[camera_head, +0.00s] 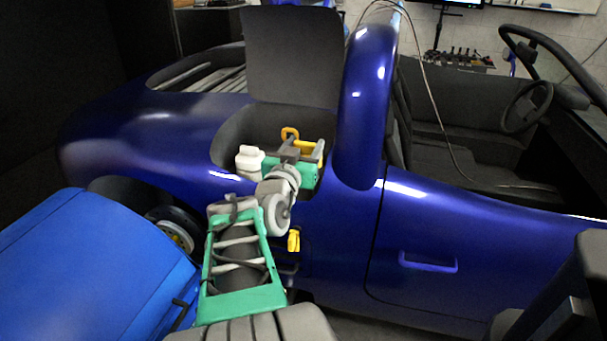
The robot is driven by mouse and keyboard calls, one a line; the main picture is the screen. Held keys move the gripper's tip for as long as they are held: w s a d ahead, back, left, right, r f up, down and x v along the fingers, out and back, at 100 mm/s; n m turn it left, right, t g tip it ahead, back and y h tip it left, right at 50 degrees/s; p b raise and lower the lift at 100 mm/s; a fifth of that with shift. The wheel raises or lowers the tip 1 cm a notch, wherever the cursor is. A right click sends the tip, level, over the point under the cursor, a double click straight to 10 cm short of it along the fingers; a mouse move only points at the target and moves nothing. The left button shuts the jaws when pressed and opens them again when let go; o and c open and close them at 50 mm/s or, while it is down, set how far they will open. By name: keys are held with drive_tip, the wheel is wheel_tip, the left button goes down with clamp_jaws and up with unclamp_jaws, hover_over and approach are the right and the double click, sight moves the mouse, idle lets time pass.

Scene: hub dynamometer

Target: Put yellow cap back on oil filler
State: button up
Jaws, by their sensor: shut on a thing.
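My gripper (304,147) is over the open bay in the blue car's side, with its dark fingers pointing into the bay. It is shut on a yellow piece (305,147) that shows between the fingers, which looks like the yellow cap. The fingers and wrist cover part of it, so its tilt cannot be told. A yellow loop (290,133) stands just behind the fingers; I cannot tell whether it belongs to the same piece. The oil filler opening cannot be made out behind my gripper and the bay's edge.
A white reservoir (249,160) stands in the bay, close left of my gripper. A raised dark lid (292,55) stands behind the bay, and the blue roll hoop (362,100) rises at its right. A small yellow thing (293,240) shows lower, beside my arm.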

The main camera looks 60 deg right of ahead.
sight(305, 146)
drive_tip(key=w+d+f+b, duration=0.3)
drive_tip(key=w+d+f, duration=0.1)
drive_tip(key=d+f, duration=0.4)
drive_tip(key=shift+w+d, duration=0.3)
drive_tip(key=shift+d, duration=0.35)
drive_tip(key=shift+w+d+f+b, duration=0.15)
drive_tip(key=shift+f+b, duration=0.35)
drive_tip(key=shift+f, duration=1.45)
clamp_jaws()
drive_tip(key=shift+f, duration=0.15)
drive_tip(key=o, duration=1.4)
unclamp_jaws()
drive_tip(key=shift+r, duration=0.2)
